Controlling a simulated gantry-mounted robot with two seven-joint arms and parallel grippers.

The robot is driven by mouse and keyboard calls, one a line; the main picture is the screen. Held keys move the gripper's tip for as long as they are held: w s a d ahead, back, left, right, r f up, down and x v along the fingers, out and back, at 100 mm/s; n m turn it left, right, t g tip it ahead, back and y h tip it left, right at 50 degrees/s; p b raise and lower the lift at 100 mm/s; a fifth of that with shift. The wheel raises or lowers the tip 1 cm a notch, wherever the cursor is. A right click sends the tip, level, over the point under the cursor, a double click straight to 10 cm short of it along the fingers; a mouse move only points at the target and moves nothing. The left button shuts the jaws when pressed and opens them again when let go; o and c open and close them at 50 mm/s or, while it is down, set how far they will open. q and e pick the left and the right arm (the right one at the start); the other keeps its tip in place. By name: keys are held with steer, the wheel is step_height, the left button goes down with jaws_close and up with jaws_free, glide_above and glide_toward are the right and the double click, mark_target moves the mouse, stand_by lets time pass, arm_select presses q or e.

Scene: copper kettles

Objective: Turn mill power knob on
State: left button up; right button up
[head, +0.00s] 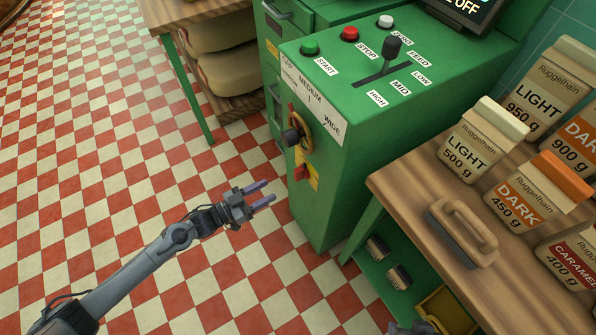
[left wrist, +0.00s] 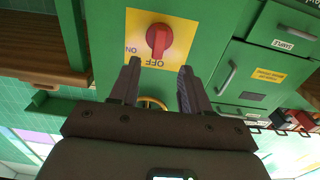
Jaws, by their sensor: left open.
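The red power knob (head: 300,172) sits on a yellow plate (head: 313,180) low on the front of the green mill (head: 345,170). In the left wrist view the red knob (left wrist: 158,40) appears upside down, with ON and OFF labels on its plate (left wrist: 136,26). Its raised bar lines up with the OFF label. My left gripper (head: 264,193) is open and empty, in front of the mill and apart from the knob. Its fingers (left wrist: 158,88) point toward the knob, which shows between and beyond them. A small grey part at the bottom edge may be my right gripper (head: 410,328); its jaws are unclear.
The mill's top has a lever (head: 391,50) and several buttons. A wooden table (head: 410,190) with coffee bags stands to the right. The checkered floor left of the mill is clear.

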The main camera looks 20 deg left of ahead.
mark_target(295, 177)
arm_select(q)
steer(key=b+x, duration=0.4)
steer(key=x, duration=0.5)
steer(key=shift+w+d, duration=0.4)
steer(key=shift+w, duration=0.2)
steer(key=shift+c, duration=0.3)
jaws_close()
